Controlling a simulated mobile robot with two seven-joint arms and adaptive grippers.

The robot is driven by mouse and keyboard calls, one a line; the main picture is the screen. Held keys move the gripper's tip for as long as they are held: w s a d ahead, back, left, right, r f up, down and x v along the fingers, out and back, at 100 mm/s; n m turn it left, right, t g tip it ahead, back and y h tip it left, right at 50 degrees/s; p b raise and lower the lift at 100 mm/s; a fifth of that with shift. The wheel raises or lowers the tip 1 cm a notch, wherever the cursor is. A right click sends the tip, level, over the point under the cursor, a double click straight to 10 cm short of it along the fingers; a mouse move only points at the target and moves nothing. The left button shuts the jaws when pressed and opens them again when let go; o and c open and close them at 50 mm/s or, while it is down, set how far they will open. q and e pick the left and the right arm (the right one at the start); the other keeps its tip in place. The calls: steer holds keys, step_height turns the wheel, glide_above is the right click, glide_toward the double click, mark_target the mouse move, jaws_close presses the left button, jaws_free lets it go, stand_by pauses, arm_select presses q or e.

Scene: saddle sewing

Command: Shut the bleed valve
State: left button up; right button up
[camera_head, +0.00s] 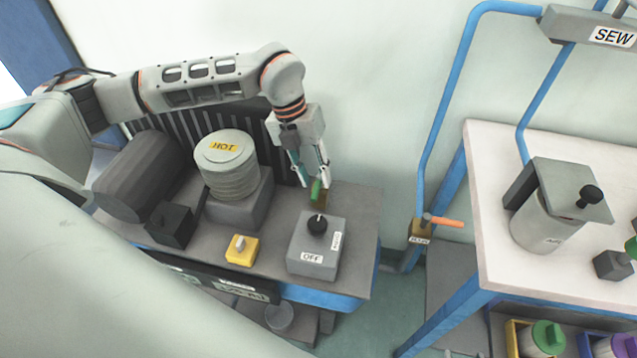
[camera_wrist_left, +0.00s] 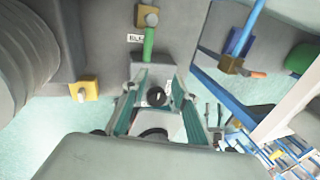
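The bleed valve has a green lever (camera_head: 316,190) on a small brass body at the back of the grey bench, behind the grey switch box. In the left wrist view the green lever (camera_wrist_left: 149,46) points towards my gripper, beside a partly hidden label. My left gripper (camera_head: 314,180) reaches down from above with its fingers apart, just over the lever. My right gripper is not in view.
A switch box (camera_head: 315,250) with a black knob and an OFF label stands just in front. A yellow button box (camera_head: 242,250) and a ribbed pot marked HOT (camera_head: 226,165) are to the left. An orange-handled valve (camera_head: 440,221) on blue pipe is to the right.

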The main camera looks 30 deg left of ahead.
mark_target(314, 192)
arm_select(q)
steer(key=shift+y, duration=0.5)
steer(key=f, duration=0.2)
steer(key=w+a+f, duration=0.1)
steer(key=f, duration=0.1)
steer(key=f+b, duration=0.1)
steer(key=f, duration=0.2)
steer(key=shift+w+a+f, duration=0.1)
steer(key=shift+w+a, duration=0.1)
steer(key=shift+w, duration=0.1)
steer(key=shift+c, duration=0.3)
jaws_close()
